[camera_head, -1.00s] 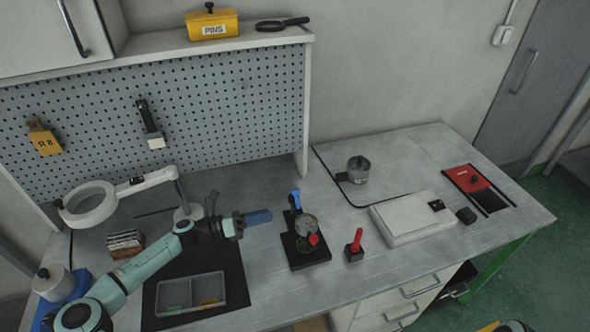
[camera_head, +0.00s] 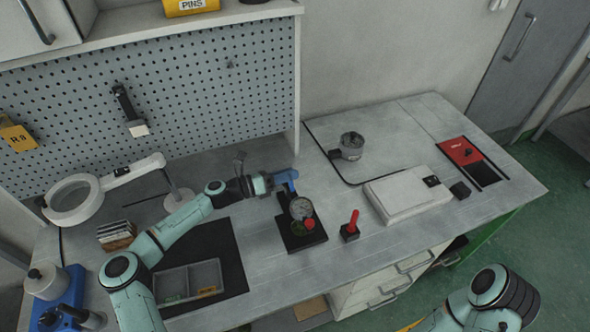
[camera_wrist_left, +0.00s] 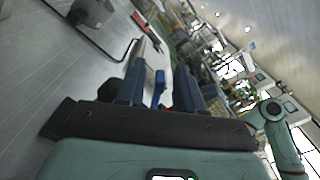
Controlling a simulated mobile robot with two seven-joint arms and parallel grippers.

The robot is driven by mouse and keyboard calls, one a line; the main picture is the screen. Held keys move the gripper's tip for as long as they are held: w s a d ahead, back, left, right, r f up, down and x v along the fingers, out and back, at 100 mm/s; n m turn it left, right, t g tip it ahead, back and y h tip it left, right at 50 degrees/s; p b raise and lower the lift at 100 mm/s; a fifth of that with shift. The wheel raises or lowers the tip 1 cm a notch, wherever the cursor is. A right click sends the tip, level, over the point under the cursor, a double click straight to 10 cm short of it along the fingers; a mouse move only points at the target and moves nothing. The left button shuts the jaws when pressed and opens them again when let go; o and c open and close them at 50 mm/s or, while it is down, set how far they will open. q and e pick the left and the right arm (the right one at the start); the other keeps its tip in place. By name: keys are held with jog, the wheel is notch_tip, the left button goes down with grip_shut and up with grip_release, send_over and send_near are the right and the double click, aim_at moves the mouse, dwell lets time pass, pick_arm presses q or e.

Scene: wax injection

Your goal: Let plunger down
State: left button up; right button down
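The small press (camera_head: 290,242) has a black base, a round gauge, a red knob and a blue lever (camera_head: 292,188) at its top back. The plunger itself cannot be made out. My left gripper (camera_head: 280,179) is at the lever, reaching in from the left. In the left wrist view the blue lever (camera_wrist_left: 158,90) stands between the two dark blue fingers. The fingers are apart, with a gap visible beside the lever, so the gripper is open around it. My right arm shows at the lower right, but its gripper is not visible.
A red-handled tool (camera_head: 351,228) stands right of the press. A white box (camera_head: 408,194) and a metal pot (camera_head: 352,146) are farther right. A grey divided tray (camera_head: 207,275) lies in front of my left arm. A magnifier lamp (camera_head: 72,200) stands left.

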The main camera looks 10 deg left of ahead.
pick_arm(q)
jog(key=x, duration=0.2)
jog(key=shift+w+d, duration=0.2)
jog(key=shift+d, duration=0.1)
pick_arm(e)
jog(key=shift+w+r, duration=0.35)
pick_arm(q)
grip_shut()
